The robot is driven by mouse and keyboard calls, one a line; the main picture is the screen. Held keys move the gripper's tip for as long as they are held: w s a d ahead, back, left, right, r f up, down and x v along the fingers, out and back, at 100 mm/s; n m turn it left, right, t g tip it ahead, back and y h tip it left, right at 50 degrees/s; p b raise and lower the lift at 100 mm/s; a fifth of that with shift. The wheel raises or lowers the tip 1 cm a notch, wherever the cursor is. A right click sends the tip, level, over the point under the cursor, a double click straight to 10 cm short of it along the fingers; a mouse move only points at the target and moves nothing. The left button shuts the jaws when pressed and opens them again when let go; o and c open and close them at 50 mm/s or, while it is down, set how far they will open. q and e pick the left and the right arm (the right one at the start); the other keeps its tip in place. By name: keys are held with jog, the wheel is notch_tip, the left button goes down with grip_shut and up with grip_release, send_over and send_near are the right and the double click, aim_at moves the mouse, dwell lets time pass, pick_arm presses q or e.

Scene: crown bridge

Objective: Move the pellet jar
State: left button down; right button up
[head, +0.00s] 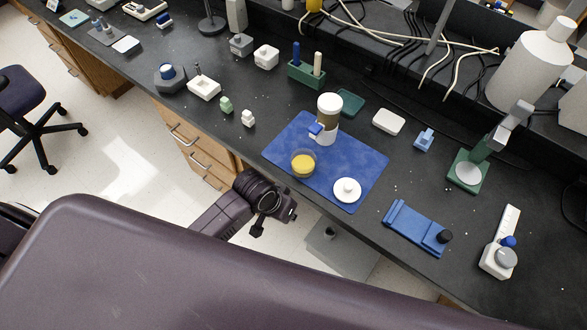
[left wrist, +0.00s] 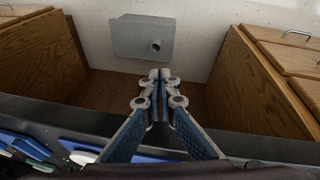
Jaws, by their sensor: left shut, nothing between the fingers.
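A tall jar (head: 330,104) with a white top and a brown band stands upright on the blue mat (head: 356,160); I cannot tell for sure that it is the pellet jar. A clear round dish of yellow contents (head: 303,163) is nearer the front of the mat, and a white round lid with a knob (head: 347,190) lies to its right. A white piece with a blue part (head: 323,132) is just in front of the tall jar. My left gripper (head: 275,205) is off the bench's front edge, apart from these things. In the left wrist view its fingers (left wrist: 160,82) are shut and empty.
Wooden drawers (head: 200,150) are under the bench. A green rack (head: 306,72) is behind the mat. A grey box (left wrist: 142,38) shows low down.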

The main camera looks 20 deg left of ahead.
pick_arm(q)
notch_tip(320, 180, up, 12)
jog(key=w+d+m+g+p, duration=0.1)
jog(key=w+d, duration=0.2)
jog(key=g+y+p, duration=0.2)
send_near(294, 183)
jog(key=s+r, duration=0.3)
jog(key=s, duration=0.1)
jog(key=f, duration=0.3)
jog(key=w+f+p, duration=0.1)
jog(key=f, duration=0.2)
jog(key=w+f, duration=0.1)
jog(key=f, duration=0.2)
jog(key=shift+w+a+f, duration=0.1)
jog(key=shift+f, duration=0.1)
jog(key=shift+w+d+f, duration=0.1)
jog(key=shift+w+d, duration=0.1)
jog(key=shift+w, duration=0.5)
